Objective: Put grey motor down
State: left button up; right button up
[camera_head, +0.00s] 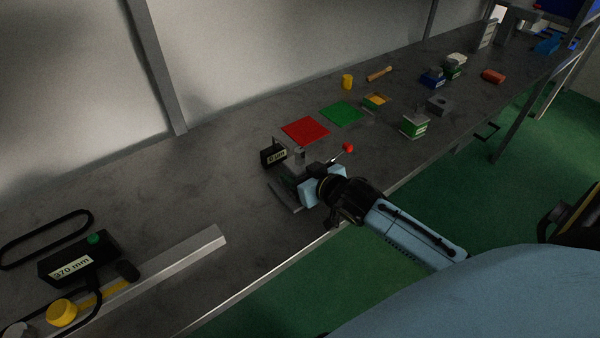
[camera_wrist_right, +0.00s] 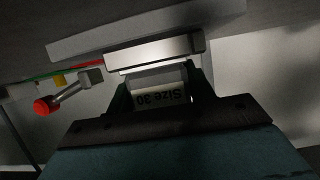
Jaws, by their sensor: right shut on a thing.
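My right gripper (camera_head: 305,188) is at the small press (camera_head: 285,168) near the front edge of the bench. In the right wrist view, my right gripper (camera_wrist_right: 160,95) is shut on a grey block with an upside-down "Size 30" label (camera_wrist_right: 160,100), which appears to be the grey motor. A pale metal plate (camera_wrist_right: 155,50) of the press is just beyond the block; I cannot tell whether they touch. In the head view the held block is mostly hidden by the gripper. My left gripper is not in view.
The press has a red-knobbed lever (camera_head: 348,148) and a "0 mm" display (camera_head: 273,155). Behind are a red mat (camera_head: 305,130) and a green mat (camera_head: 342,113). A green-labelled block (camera_head: 414,126) stands to the right. A "370 mm" box (camera_head: 78,262) and metal rail (camera_head: 190,252) are at left.

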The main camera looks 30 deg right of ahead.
jog(key=shift+s+f, duration=0.15)
jog(key=shift+f, duration=0.4)
jog(key=o, duration=1.4)
jog(key=shift+s+a+f, duration=0.15)
jog(key=shift+f, duration=0.15)
jog(key=shift+c, duration=0.2)
jog(key=shift+r, duration=0.2)
jog(key=v, duration=0.4)
jog(key=r+v, duration=0.1)
jog(key=v, duration=0.3)
jog(key=p+v, duration=0.1)
jog(key=v, duration=0.3)
jog(key=shift+w+r, duration=0.2)
jog(key=shift+w, duration=0.05)
